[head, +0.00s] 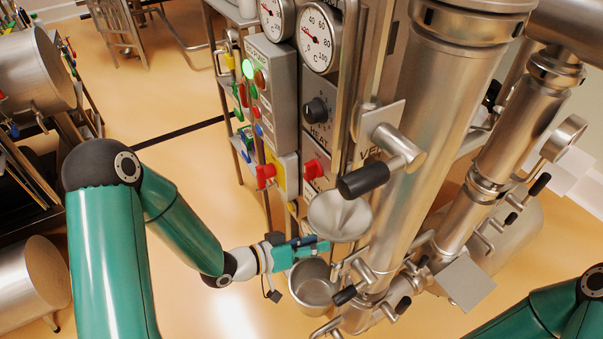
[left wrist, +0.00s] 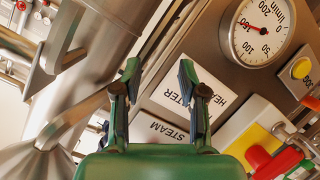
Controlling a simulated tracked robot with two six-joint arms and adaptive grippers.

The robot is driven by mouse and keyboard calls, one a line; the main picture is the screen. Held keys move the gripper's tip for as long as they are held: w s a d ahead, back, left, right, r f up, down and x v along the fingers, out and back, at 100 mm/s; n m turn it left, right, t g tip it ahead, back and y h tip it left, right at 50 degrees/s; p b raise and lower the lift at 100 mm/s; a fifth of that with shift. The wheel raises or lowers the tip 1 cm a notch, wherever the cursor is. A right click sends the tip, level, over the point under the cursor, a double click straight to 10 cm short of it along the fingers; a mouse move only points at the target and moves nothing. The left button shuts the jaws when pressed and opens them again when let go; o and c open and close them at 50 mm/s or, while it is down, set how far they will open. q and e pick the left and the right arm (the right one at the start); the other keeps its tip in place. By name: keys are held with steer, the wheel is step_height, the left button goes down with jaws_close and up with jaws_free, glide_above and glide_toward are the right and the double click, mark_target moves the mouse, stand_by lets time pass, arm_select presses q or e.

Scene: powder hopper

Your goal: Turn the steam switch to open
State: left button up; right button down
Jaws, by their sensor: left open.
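My left gripper (head: 312,245) is low in front of the control column, beside a metal cup. In the left wrist view my left gripper (left wrist: 159,72) is open, with nothing between its fingers. The STEAM label (left wrist: 166,131) and a HEATER label (left wrist: 196,92) lie behind and between the fingers. Which part is the steam switch I cannot tell; the gripper body hides what lies below the STEAM label. A red switch (head: 266,175) sits on a yellow plate, also seen in the left wrist view (left wrist: 265,160). Another red knob (head: 315,168) is under the HEAT knob (head: 318,110). My right gripper is out of view.
A metal funnel (head: 340,216) and cup (head: 313,285) stand close to the left gripper. A black-handled lever (head: 363,180) juts out above. Steel pipes (head: 425,150) fill the right.

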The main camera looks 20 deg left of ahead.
arm_select(q)
steer(key=s+a+r+m+t+h+b, duration=0.15)
steer(key=a+r+m+h, duration=0.35)
steer(key=r, duration=0.6)
steer(key=m+t+y+b, duration=0.1)
steer(key=t+y+b, duration=0.1)
steer(key=y+b, duration=0.1)
glide_toward(305, 170)
steer(key=p+x, duration=0.2)
steer(key=x, duration=0.7)
steer(key=shift+w, duration=0.1)
steer(key=shift+c, duration=0.4)
jaws_close()
